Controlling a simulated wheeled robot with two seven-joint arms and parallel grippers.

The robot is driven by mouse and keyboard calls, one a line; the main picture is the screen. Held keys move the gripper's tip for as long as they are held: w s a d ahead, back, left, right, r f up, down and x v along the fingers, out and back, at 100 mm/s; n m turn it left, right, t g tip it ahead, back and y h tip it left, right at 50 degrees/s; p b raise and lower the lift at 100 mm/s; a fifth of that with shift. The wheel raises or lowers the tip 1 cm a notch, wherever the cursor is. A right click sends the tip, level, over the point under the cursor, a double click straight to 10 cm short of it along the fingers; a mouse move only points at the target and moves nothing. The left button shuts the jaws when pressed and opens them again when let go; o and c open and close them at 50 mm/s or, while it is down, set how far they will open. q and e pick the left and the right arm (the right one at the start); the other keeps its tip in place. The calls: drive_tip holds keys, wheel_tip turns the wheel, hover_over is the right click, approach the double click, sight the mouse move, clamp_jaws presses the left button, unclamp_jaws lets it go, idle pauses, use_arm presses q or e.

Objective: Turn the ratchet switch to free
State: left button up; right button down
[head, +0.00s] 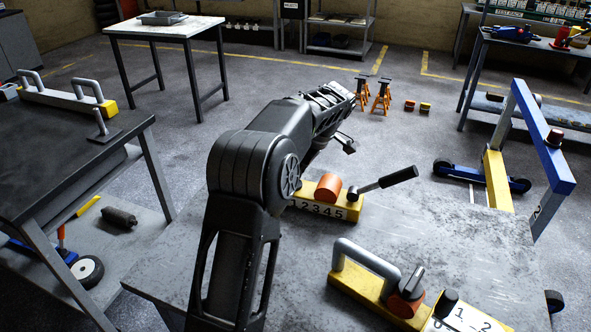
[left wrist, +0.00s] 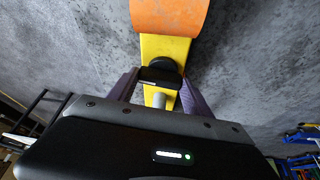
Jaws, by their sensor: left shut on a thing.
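The yellow block with "1 2 3 4 5" on its face (head: 345,211) sits on the grey metal table, partly behind my left arm. It carries an orange drum (head: 328,187) and a black-gripped lever (head: 390,180). In the left wrist view, the yellow body (left wrist: 165,48) leads up to an orange drum (left wrist: 168,15). My left gripper (left wrist: 160,80) is shut, its purple fingers on both sides of a small black piece (left wrist: 161,71), which looks like the switch. Part of that piece and the contact are hard to see. In the head view my arm hides the fingers. My right gripper is not in view.
A second yellow unit with a grey handle (head: 370,260) and black knob (head: 412,281) stands nearer on the table (head: 440,225). A blue-and-yellow frame (head: 548,150) rises at right. A dark bench (head: 70,150) is at left. Orange jack stands (head: 372,92) are on the floor behind.

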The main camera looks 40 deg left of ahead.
use_arm(q)
drive_tip(key=shift+n+g+p, duration=0.3)
drive_tip(key=shift+n+p, duration=0.15)
drive_tip(key=shift+n, duration=0.35)
drive_tip(key=o, duration=1.4)
drive_tip(key=shift+c, duration=0.2)
drive_tip(key=shift+w+d+r, duration=0.15)
drive_tip(key=shift+r, duration=0.3)
drive_tip(key=p+v, duration=0.4)
drive_tip(key=v, duration=0.2)
drive_tip(key=shift+r, duration=0.4)
